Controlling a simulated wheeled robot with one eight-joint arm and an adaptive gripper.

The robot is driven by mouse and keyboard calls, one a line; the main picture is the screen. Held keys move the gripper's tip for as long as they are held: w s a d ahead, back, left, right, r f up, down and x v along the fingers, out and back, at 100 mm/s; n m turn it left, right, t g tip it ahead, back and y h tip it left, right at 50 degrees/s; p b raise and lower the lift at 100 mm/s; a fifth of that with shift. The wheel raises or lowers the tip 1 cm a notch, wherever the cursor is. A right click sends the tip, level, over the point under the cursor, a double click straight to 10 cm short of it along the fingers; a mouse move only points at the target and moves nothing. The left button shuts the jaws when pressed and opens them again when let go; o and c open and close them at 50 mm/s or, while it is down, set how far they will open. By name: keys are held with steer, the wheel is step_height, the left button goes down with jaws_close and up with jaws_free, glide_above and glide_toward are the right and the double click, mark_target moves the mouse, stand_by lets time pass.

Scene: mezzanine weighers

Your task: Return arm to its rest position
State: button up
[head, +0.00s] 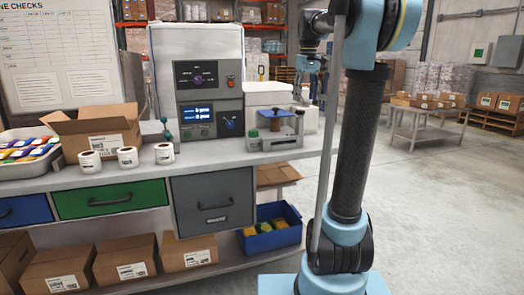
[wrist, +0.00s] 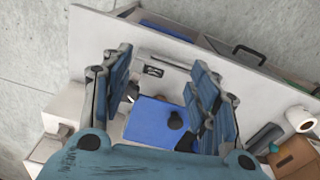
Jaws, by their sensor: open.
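My gripper (wrist: 162,92) shows in the wrist view with its two blue-padded fingers wide apart and nothing held between them. A blue flat-topped device with a dark knob (wrist: 175,120) lies beyond and between the fingers, apart from them as far as I can tell. In the head view my arm rises on the right side, with a blue base joint, a dark tube and a blue upper joint. Part of the arm's far end shows behind it, but the fingers cannot be made out there.
The workbench (head: 230,158) carries a grey control machine (head: 208,90), a small press-like device (head: 276,130), label rolls (head: 127,157) and an open carton (head: 105,135). A blue bin (head: 270,237) sits on the lower shelf. Clear floor and a side table (head: 425,112) lie right.

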steer(key=s+f+m+t, duration=0.1)
steer(key=s+f+m, duration=0.3)
steer(key=s+f, duration=3)
steer(key=shift+s+d+f+m+t, duration=0.15)
steer(key=shift+d+f+m+t, duration=0.15)
steer(key=shift+f+m, duration=0.15)
steer(key=shift+w+f, duration=0.2)
steer(key=shift+w, duration=0.25)
